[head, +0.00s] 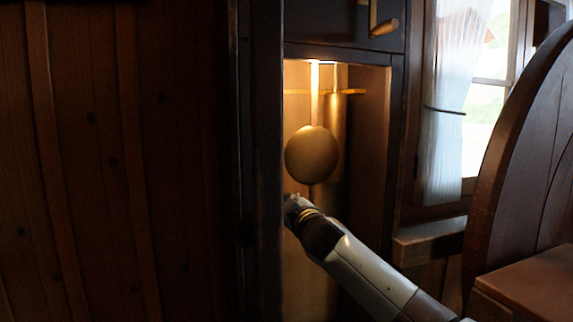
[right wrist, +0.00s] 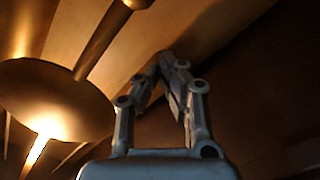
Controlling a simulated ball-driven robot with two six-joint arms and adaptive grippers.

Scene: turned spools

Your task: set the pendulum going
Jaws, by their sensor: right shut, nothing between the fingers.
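The pendulum's round brass bob (head: 311,155) hangs on its rod (head: 315,95) inside a lit, tall clock case. In the right wrist view the bob (right wrist: 55,98) is at the left, with the rod rising behind it to the upper right. My right gripper (head: 291,200) reaches into the case from the lower right and is just below and slightly left of the bob. In the right wrist view the gripper (right wrist: 168,58) is shut and empty, its fingertips together, to the right of the bob. Whether it touches the bob cannot be told. My left gripper is out of view.
A brass cylinder (head: 338,140) hangs behind and right of the bob. The case's dark left post (head: 266,150) stands close to my right gripper. A window sill (head: 430,236) and a rounded wooden chair back or table (head: 490,200) are to the right.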

